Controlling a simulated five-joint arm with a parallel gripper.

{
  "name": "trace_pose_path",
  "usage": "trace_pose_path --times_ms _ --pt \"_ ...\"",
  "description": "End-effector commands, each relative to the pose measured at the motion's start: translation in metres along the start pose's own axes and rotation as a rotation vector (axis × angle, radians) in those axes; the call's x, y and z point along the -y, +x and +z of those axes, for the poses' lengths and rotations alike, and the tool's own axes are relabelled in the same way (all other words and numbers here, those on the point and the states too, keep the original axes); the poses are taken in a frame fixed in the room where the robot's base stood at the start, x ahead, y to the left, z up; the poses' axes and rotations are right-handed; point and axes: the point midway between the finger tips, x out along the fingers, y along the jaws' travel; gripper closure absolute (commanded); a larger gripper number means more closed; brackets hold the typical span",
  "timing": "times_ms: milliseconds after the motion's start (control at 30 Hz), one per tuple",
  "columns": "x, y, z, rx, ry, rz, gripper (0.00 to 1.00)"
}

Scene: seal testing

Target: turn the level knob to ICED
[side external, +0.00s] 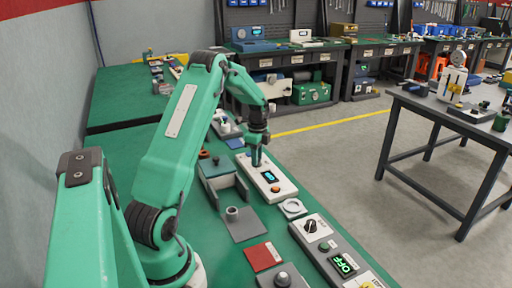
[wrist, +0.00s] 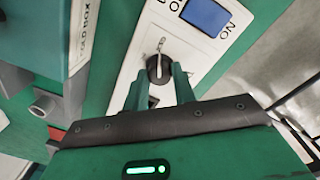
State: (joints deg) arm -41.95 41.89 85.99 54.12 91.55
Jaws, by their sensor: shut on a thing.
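The knob (wrist: 153,69) is small, dark and round with a white pointer line, on a white panel (wrist: 193,57). In the wrist view the line runs roughly up and down the picture; the small lettering around it is too small to read. My gripper (wrist: 158,76) has its two green fingers at either side of the knob, shut on it. In the side view my gripper (side external: 256,163) reaches down onto the far end of the white panel (side external: 283,190) and hides the knob.
A white ring (side external: 292,208) and a red plate (side external: 264,257) lie on the green bench.

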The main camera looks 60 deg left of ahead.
Motion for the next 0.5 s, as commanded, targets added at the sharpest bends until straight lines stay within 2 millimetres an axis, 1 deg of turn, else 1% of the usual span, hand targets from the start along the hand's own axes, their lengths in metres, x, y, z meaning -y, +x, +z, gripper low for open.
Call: trace_pose_path --times_ms 33,133,500 --pt "-0.0007 0.0008 -0.0002 0.0 0.001 0.003 0.72" --pt "-0.0006 0.0007 -0.0004 0.0 0.001 0.002 0.52" --pt "0.0 -0.0015 -0.0009 0.0 0.001 0.0 0.52"
